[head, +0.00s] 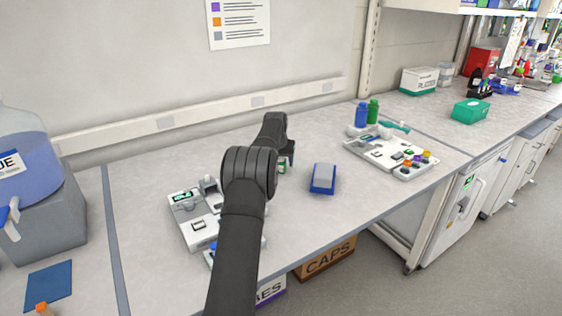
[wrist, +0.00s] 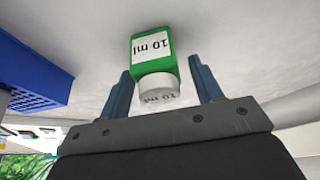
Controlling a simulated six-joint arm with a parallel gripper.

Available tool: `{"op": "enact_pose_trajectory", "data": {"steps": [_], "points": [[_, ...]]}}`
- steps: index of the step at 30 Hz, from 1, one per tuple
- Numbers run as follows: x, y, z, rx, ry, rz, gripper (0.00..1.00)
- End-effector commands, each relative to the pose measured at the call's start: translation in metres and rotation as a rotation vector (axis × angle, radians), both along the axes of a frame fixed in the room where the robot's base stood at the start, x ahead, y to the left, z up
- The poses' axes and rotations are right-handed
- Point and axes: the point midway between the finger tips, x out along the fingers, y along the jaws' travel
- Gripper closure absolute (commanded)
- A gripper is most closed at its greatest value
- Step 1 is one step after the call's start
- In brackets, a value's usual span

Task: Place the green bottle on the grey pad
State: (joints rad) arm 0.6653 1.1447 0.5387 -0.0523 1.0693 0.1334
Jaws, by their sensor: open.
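A green bottle (wrist: 152,46) with a white "10 ml" label and a white cap shows in the wrist view. My gripper (wrist: 161,66) is open, with one finger on each side of the bottle's cap and gaps on both sides. In the head view my gripper (head: 287,162) is over the middle of the bench, and a small bit of the green bottle (head: 282,168) shows beside it. My arm hides the rest. I cannot pick out the grey pad with certainty; grey patches show on the white device (head: 182,226) left of my arm.
A blue rack with a grey top (head: 323,178) stands just right of my gripper. A second white device (head: 385,154) stands farther right, with a blue bottle (head: 361,115) and another green bottle (head: 373,111) behind it. The bench behind my gripper is clear.

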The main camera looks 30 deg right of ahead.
Motion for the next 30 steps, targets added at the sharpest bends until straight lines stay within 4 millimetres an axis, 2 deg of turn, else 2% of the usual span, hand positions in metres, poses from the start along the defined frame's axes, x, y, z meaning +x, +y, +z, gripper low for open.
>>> {"op": "enact_pose_trajectory", "data": {"steps": [5, 15, 18, 24, 30], "points": [[-0.005, 0.005, 0.021, -0.001, -0.001, 0.000, 0.41], [-0.024, 0.024, 0.086, -0.002, -0.003, 0.000, 0.41], [-0.028, 0.028, 0.099, -0.001, -0.001, 0.000, 0.41], [-0.032, 0.032, 0.112, -0.001, -0.001, 0.000, 0.36], [-0.032, 0.033, 0.113, 0.000, 0.000, 0.000, 0.36]]}}
